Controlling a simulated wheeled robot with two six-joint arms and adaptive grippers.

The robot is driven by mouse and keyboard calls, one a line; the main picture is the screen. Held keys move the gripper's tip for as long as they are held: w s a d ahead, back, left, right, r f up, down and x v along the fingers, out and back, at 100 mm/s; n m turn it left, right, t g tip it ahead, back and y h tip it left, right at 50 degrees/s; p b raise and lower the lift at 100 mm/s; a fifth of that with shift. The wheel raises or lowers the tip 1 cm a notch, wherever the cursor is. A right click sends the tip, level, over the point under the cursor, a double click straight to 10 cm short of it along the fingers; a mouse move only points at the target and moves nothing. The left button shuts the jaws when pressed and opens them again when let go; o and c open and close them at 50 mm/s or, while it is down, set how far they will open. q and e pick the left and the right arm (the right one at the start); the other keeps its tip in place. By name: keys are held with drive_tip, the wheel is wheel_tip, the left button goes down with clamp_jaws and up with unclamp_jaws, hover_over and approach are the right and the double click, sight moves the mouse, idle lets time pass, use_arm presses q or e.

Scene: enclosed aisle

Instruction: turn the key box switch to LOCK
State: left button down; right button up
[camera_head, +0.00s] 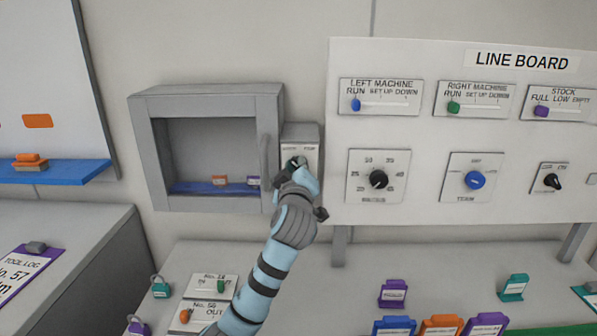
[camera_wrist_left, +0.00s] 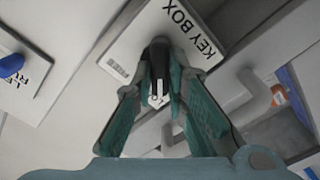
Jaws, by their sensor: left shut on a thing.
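The key box switch is a dark knob (camera_wrist_left: 160,58) on a white plate marked KEY BOX (camera_wrist_left: 130,45) in the left wrist view. My left gripper (camera_wrist_left: 162,78) is shut on the knob, one teal finger on each side. A pale pointer on the knob shows between the fingers. In the head view my left gripper (camera_head: 297,163) covers most of the switch plate (camera_head: 312,156). The plate's small lettering there is too blurred to read, so I cannot tell the knob's setting. My right gripper is not in view.
Left of the switch is a grey wall cabinet (camera_head: 150,150) with a vertical handle (camera_head: 265,160) and small tags inside. The line board (camera_head: 430,140) is close on the right, with sliders and knobs. Below, a grey counter (camera_head: 350,290) holds several tags and padlocks.

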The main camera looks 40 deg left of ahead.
use_arm(q)
drive_tip(key=shift+f, duration=0.1)
idle(0.3)
drive_tip(key=c, duration=1.6)
unclamp_jaws()
drive_tip(key=v, duration=1.2)
drive_tip(key=shift+d, duration=0.1)
